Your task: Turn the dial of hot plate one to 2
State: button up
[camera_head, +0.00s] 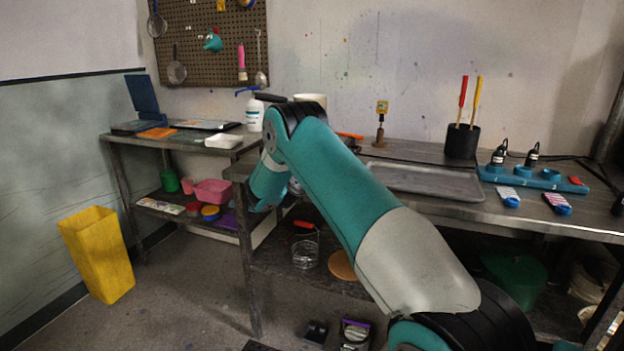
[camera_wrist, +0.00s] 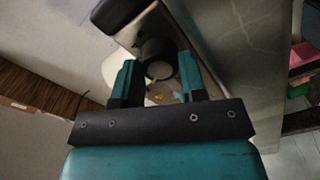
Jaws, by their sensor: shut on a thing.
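In the wrist view, my gripper (camera_wrist: 160,74) has its two teal fingers on either side of a dark round dial (camera_wrist: 157,48) with a grey end. The gripper is shut on this dial. The dial stands out from a pale metal front panel (camera_wrist: 124,68), which appears to be the hot plate's. Small coloured marks show beside the dial, but its setting cannot be read. In the head view, my arm hides the dial, the gripper and most of the hot plate. A pale vessel (camera_head: 311,99) shows just behind my arm.
A metal tray (camera_head: 432,182) lies right of my arm on the bench. A black cup (camera_head: 462,142) with red and yellow handles stands behind it. A blue rack (camera_head: 535,178) sits farther right. A white bottle (camera_head: 254,115) is at the back left. A yellow bin (camera_head: 97,254) stands on the floor.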

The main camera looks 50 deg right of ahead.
jog(key=shift+f+m+b, duration=0.15)
jog(key=shift+m+b, duration=0.85)
jog(key=shift+b, duration=0.05)
jog(key=o, duration=0.6)
jog(key=shift+o, duration=0.2)
jog(key=b+v, duration=0.4)
jog(key=v, duration=1.3)
jog(key=shift+s+a, duration=0.2)
jog(key=shift+a, duration=0.05)
